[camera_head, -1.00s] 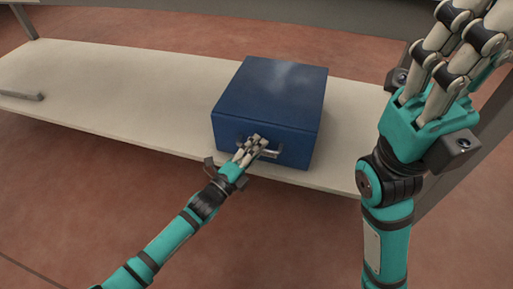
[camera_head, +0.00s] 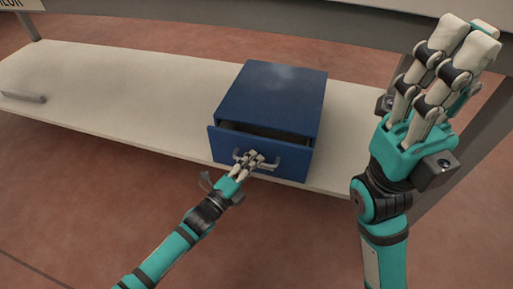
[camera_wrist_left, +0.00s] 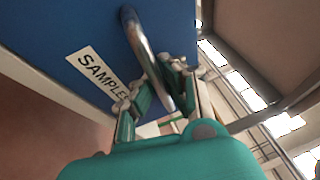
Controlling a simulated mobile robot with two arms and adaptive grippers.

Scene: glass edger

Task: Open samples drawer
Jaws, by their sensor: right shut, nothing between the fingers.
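A blue cabinet (camera_head: 280,92) stands on a pale bench. Its samples drawer (camera_head: 225,146) is pulled partly out, with a dark gap between the cabinet top and the drawer front. The drawer front shows in the left wrist view with a white "SAMPLES" label (camera_wrist_left: 97,75) and a metal bar handle (camera_wrist_left: 141,42). My left gripper (camera_head: 251,158) is at the handle, with its fingers on both sides of the bar, closed on it. My right gripper (camera_head: 468,37) is raised at the right, shut and empty, away from the cabinet. The drawer's inside is mostly hidden.
The pale bench (camera_head: 120,95) is clear to the left of the cabinet, apart from a metal handle (camera_head: 24,97) at its far left front edge. Reddish floor lies in front of the bench. A dark beam (camera_head: 440,190) runs at the right.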

